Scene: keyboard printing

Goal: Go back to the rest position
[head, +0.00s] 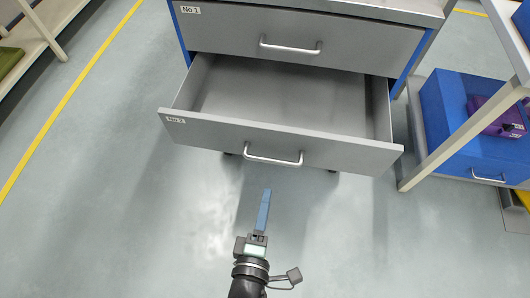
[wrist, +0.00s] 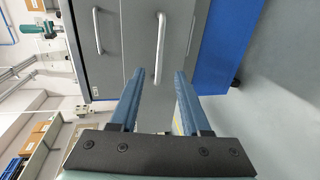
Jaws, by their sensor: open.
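The lower drawer, No 2 (head: 225,137), is pulled out of the cabinet and its visible inside is empty. Its bar handle (head: 272,159) is on the front panel. My gripper (head: 266,193) is in front of that panel, just below the handle in the head view, and looks apart from it. In the wrist view the two blue fingers (wrist: 157,78) are spread with nothing held between them. A drawer handle (wrist: 160,48) shows beyond the fingertips in the wrist view.
The upper drawer, No 1 (head: 225,32), is shut. A blue cabinet (head: 443,105) with a purple case (head: 497,117) stands at right behind a table leg (head: 450,145). A shelf rack (head: 35,40) is at far left. The grey floor (head: 110,200) around my arm is clear.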

